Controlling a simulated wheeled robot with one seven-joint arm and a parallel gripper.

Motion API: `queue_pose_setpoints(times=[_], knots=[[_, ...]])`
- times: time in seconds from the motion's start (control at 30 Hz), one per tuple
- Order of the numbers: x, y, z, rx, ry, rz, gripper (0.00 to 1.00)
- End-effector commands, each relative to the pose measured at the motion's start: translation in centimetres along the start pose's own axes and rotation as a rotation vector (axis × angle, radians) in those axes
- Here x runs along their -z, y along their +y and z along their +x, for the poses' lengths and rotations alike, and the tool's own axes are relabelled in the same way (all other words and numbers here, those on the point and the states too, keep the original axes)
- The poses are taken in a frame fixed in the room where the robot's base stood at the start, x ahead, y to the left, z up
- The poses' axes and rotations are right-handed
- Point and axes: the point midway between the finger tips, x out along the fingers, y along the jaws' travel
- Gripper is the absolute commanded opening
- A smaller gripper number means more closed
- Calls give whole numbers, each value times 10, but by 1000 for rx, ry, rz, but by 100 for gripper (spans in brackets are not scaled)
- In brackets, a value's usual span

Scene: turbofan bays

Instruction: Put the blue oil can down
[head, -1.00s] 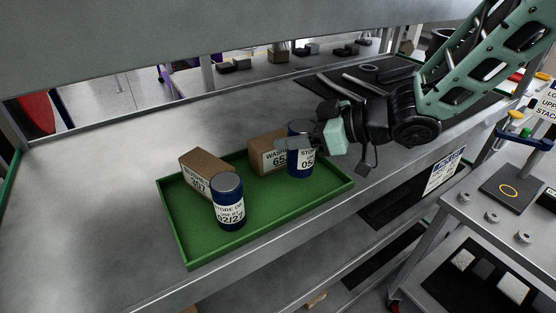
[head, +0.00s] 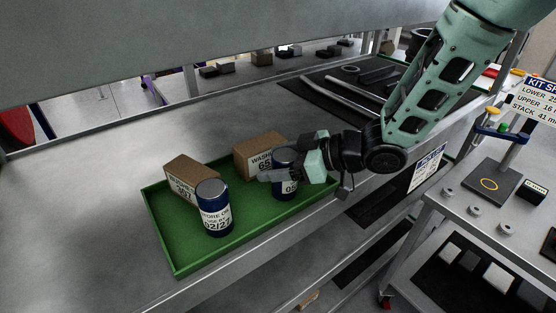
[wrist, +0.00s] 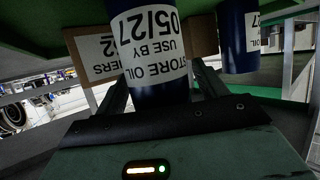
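The blue oil can in my gripper (head: 285,172) is dark blue with a white label and upright over the right part of the green tray (head: 188,262). My gripper (head: 284,175) has a finger on each side of it and looks shut on it. In the wrist view, where the picture is upside down, the can (wrist: 150,45) sits between the two fingers (wrist: 160,88), its label reading 05/27. I cannot tell whether its base touches the tray floor. A second blue can (head: 214,208), labelled 02/27, stands in the tray's front left part.
Two brown boxes stand along the tray's back: one at left (head: 190,178) and a washers box (head: 258,155) close behind the held can. Bare grey bench (head: 80,200) lies left of the tray. A black mat with rods (head: 340,95) lies behind my arm.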

Motion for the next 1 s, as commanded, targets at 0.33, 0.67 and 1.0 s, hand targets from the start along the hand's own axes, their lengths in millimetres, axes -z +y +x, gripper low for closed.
queue_pose_setpoints(times=[0.33,0.67,1.0], knots=[[6,0,-2,0,0,-1,71],[2,2,-62,-7,2,-3,71],[3,1,-115,-3,1,-1,71]])
